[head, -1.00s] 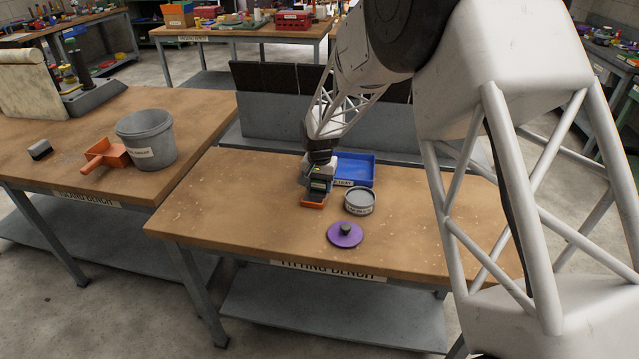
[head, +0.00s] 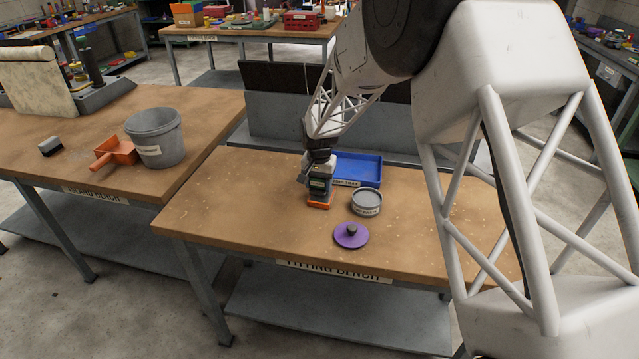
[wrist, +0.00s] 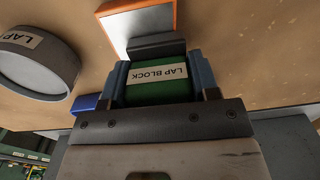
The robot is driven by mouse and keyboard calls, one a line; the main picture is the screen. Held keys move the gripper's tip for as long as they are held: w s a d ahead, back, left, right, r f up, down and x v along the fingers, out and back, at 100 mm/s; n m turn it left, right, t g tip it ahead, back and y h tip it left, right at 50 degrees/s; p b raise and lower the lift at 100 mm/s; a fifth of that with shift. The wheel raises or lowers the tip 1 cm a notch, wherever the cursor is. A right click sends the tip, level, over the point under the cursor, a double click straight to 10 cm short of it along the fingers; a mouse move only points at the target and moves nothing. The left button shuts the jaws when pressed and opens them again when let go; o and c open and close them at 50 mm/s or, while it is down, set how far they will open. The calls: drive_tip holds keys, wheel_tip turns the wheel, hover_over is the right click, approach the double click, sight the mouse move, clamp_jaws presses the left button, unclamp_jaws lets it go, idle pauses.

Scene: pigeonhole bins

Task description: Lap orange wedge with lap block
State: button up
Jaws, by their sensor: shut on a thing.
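My gripper (head: 319,190) is shut on the green lap block (wrist: 158,88), whose label reads LAP BLOCK upside down in the wrist view. Its blue fingers hug the block's two sides. A dark grey face (wrist: 157,47) is at the block's far end. The orange wedge (head: 320,206) lies on the fitting bench directly under the block. The block's dark end overlaps the near side of this face. I cannot tell if they touch.
A grey round labelled tin (head: 366,203) stands right of the gripper. A purple disc with a dark knob (head: 351,236) lies in front of it. A blue tray (head: 370,171) sits behind. The left bench holds a bucket (head: 158,138). The fitting bench's left part is clear.

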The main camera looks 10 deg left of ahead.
drive_tip(key=shift+d, duration=0.1)
drive_tip(key=shift+d+f, duration=0.1)
drive_tip(key=shift+d, duration=1)
drive_tip(key=shift+a, duration=1.2)
drive_tip(key=shift+d+f, duration=0.1)
drive_tip(key=shift+d, duration=1.15)
drive_tip(key=shift+s+f, duration=0.1)
